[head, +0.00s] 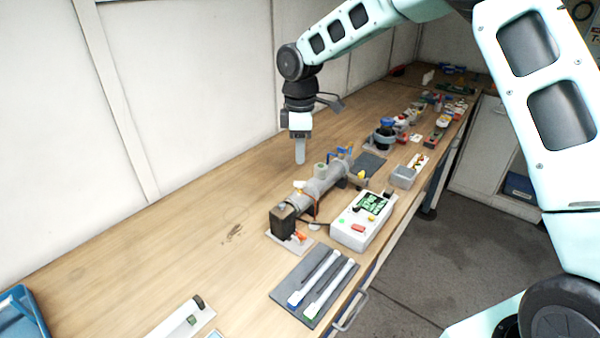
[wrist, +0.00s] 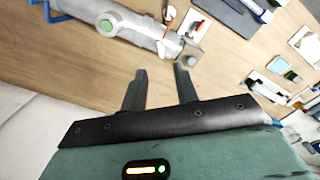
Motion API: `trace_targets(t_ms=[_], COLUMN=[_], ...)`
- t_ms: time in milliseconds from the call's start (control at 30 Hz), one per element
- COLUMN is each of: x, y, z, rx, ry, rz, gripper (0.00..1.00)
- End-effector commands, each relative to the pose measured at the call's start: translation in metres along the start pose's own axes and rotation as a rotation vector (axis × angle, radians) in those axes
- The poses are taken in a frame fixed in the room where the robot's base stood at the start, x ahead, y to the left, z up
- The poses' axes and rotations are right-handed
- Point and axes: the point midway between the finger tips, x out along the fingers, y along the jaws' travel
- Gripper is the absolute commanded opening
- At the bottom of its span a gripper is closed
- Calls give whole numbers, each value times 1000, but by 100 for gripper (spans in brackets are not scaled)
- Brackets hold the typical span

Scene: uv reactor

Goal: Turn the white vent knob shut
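The reactor is a grey cylinder (head: 322,184) lying on the wooden bench, with a black box (head: 284,219) at its near end. A small pale knob-like part (head: 299,187) stands on top near that end and looks like the white vent knob; its turn position is too small to read. My gripper (head: 300,160) points down above the bench, behind and apart from the cylinder. Its two fingers (wrist: 160,75) are spread with nothing between them.
A white control box (head: 362,222) with a green display stands right of the reactor. A dark tray (head: 314,285) with white tubes lies in front. Bare bench (head: 180,240) lies to the left.

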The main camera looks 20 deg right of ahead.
Motion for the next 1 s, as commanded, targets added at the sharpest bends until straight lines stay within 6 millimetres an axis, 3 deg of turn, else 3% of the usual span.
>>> trace_targets(t_ms=[200, 400, 600, 867, 1000], x=[44, 72, 85, 86, 86], y=[-1, -1, 0, 0, 0], z=[0, 0, 0, 0, 0], rx=[-2, -1, 0, 0, 0], ry=[-2, -1, 0, 0, 0], rz=[-5, -3, -1, 0, 0], gripper=[30, 30, 30, 30, 0])
